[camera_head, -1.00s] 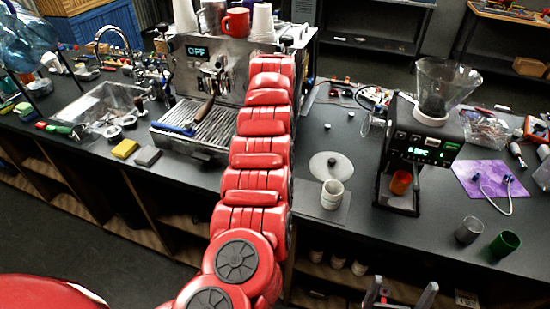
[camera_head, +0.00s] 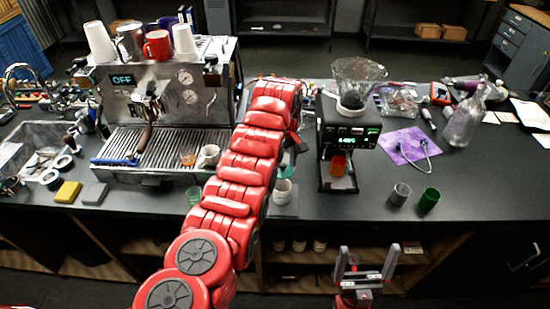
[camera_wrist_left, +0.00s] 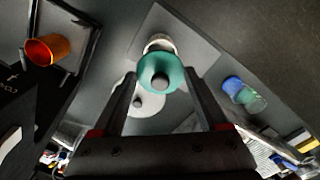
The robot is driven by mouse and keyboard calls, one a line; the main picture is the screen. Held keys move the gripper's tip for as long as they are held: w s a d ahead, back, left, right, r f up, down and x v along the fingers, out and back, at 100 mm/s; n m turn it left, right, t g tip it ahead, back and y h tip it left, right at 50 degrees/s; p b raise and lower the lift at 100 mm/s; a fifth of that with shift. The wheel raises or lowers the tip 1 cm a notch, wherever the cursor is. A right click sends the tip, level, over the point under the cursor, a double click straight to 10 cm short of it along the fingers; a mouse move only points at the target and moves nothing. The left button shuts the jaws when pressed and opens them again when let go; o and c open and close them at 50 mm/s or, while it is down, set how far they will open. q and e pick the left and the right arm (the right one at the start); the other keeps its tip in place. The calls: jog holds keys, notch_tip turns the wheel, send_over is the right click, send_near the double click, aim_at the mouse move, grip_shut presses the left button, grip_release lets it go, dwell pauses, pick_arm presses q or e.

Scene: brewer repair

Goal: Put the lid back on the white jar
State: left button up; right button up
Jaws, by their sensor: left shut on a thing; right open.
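My left gripper (camera_wrist_left: 160,76) is shut on a teal round lid with a dark knob (camera_wrist_left: 161,84). The lid also shows as a small green patch below the gripper in the head view (camera_head: 285,169). The white jar (camera_head: 282,191) stands on a grey mat on the counter, just below the lid in the head view. In the left wrist view the jar's rim (camera_wrist_left: 158,41) shows partly behind the lid. I cannot tell whether lid and jar touch. My right gripper (camera_head: 367,257) is open and empty in front of the counter.
A whitish disc with a small knob (camera_wrist_left: 152,104) lies near the jar. A black grinder (camera_head: 342,140) with an orange cup (camera_head: 338,166) stands to the jar's right. The espresso machine (camera_head: 165,100) is left. Grey (camera_head: 400,193) and green (camera_head: 429,198) cups stand further right.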

pick_arm(q)
jog(key=shift+a+f, duration=0.1)
jog(key=shift+f, duration=0.5)
notch_tip(320, 180, down, 4)
jog(key=shift+r+b, duration=0.1)
jog(key=shift+b, duration=0.65)
jog(key=shift+f+b, duration=0.4)
jog(key=shift+f, duration=0.25)
jog(key=shift+r, duration=0.15)
jog(key=shift+f+b, duration=0.25)
jog(key=shift+b, duration=0.55)
dwell(0.5)
dwell(0.4)
jog(key=o, duration=1.2)
jog(key=shift+r, duration=0.1)
